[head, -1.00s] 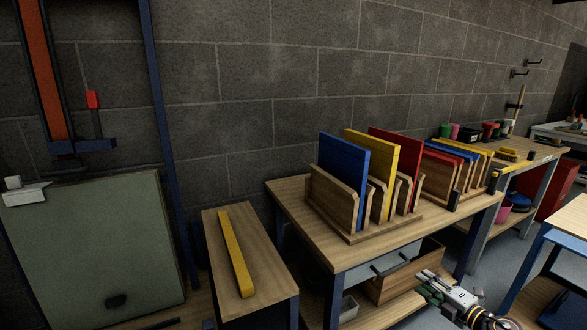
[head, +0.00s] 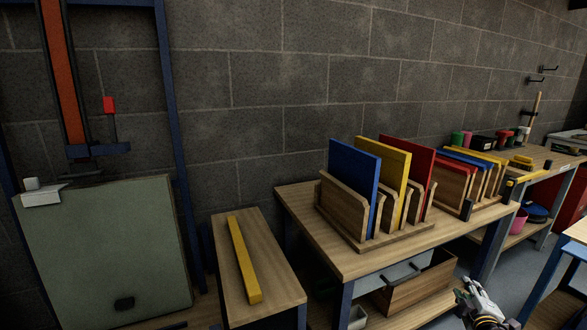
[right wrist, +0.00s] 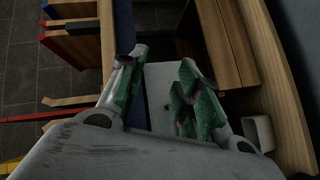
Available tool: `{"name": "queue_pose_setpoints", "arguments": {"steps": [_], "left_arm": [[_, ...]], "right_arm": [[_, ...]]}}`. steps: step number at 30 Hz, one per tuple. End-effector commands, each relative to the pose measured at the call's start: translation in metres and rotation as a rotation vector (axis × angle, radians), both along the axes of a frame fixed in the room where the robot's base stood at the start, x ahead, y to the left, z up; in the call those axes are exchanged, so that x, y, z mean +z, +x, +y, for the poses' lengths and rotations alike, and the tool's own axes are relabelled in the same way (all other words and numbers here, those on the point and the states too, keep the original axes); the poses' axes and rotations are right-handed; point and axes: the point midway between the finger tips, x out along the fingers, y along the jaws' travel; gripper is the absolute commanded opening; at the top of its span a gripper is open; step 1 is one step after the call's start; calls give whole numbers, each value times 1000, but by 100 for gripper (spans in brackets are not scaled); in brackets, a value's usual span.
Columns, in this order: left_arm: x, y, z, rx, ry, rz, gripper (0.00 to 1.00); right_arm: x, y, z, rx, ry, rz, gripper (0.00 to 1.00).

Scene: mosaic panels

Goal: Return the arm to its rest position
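My right gripper (head: 468,290) is at the lower right of the head view, in front of the wooden table (head: 300,215) and its open drawer (head: 420,283). In the right wrist view its green-padded fingers (right wrist: 158,100) stand apart with nothing seen between them. Blue, yellow and red panels (head: 352,172) stand upright in a wooden slotted rack (head: 343,208) on the table. My left gripper is not in view.
A low wooden bench (head: 272,262) holds a yellow bar (head: 243,258). A grey-green board (head: 105,250) leans at the left by a blue frame. A second rack with panels (head: 455,182) stands behind right. A blue-legged table is at the right edge.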

Motion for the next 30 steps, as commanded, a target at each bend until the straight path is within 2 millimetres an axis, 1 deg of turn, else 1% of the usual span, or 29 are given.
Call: {"name": "queue_pose_setpoints", "arguments": {"steps": [5,8,12,17,18,20,21,23,24,27,30], "left_arm": [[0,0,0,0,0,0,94],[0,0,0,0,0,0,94],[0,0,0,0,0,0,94],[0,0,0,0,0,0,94],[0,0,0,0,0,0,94],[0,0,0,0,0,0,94],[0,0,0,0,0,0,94],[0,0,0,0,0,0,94],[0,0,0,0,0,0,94],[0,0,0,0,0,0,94],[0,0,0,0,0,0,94]], "right_arm": [[-35,-25,29,-94,178,99,34],[-62,-45,57,-136,294,177,34],[-95,-76,103,-171,452,296,34],[-124,-112,162,-181,621,418,34],[-129,-120,177,-179,664,445,34],[-136,-133,201,-173,726,485,34],[-138,-142,217,-168,767,507,34],[-142,-152,240,-157,825,535,34],[-143,-159,255,-149,864,552,34],[-144,-175,288,-131,950,581,34],[-145,-189,316,-123,1022,605,34]]}}
